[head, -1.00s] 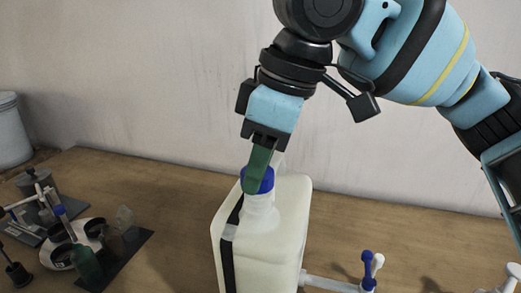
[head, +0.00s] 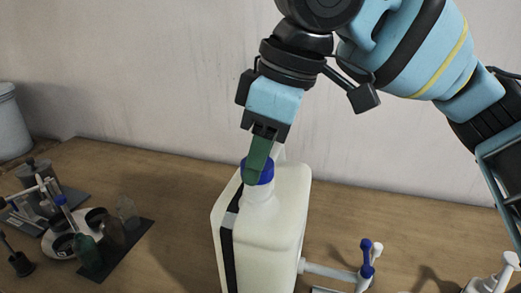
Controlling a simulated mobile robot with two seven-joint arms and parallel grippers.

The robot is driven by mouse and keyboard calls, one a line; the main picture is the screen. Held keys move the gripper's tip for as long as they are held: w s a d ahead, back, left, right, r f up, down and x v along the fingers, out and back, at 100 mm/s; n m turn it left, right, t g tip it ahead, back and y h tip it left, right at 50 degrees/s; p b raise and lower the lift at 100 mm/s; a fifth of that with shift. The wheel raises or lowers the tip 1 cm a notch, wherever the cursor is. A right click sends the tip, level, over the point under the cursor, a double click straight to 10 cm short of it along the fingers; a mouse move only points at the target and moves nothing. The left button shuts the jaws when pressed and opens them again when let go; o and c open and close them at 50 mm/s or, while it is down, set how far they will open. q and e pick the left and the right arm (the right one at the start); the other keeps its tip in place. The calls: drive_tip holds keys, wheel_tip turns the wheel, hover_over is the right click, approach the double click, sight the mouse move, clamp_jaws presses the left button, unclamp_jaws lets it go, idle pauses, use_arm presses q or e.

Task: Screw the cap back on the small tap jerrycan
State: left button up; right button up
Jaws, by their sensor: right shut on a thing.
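The small tap jerrycan (head: 275,235) is a translucent white can with a dark vertical strip, upright on the table in the middle of the head view. A blue cap (head: 265,172) sits at the top of its neck (head: 260,198). My right gripper (head: 257,168) comes down from above, its green fingers shut on the cap and hiding part of it. Whether the cap's thread is engaged cannot be seen. A tap with a blue handle (head: 366,258) sticks out at the can's lower right. My left gripper is not in view.
Small bottles (head: 88,254) stand on a dark mat at the left, beside a round white tray and a grey stand. A grey bucket (head: 8,125) is at the far left. A white pump top (head: 508,262) shows at the lower right. Bare wooden table (head: 180,185) lies behind and left of the can.

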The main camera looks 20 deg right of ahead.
drive_tip(key=shift+f, duration=1.25)
idle(2.2)
drive_tip(key=m+h, duration=0.1)
drive_tip(key=m, duration=0.3)
drive_tip(key=shift+s+a+m+t, duration=0.1)
drive_tip(key=shift+m+t, duration=0.3)
drive_tip(key=shift+f+m, duration=0.1)
drive_tip(key=shift+m, duration=0.4)
drive_tip(key=m+h, duration=0.1)
drive_tip(key=m, duration=0.1)
drive_tip(key=shift+a+m, duration=0.1)
drive_tip(key=shift+m, duration=0.3)
drive_tip(key=shift+m+t+h, duration=0.3)
drive_tip(key=shift+m, duration=1.2)
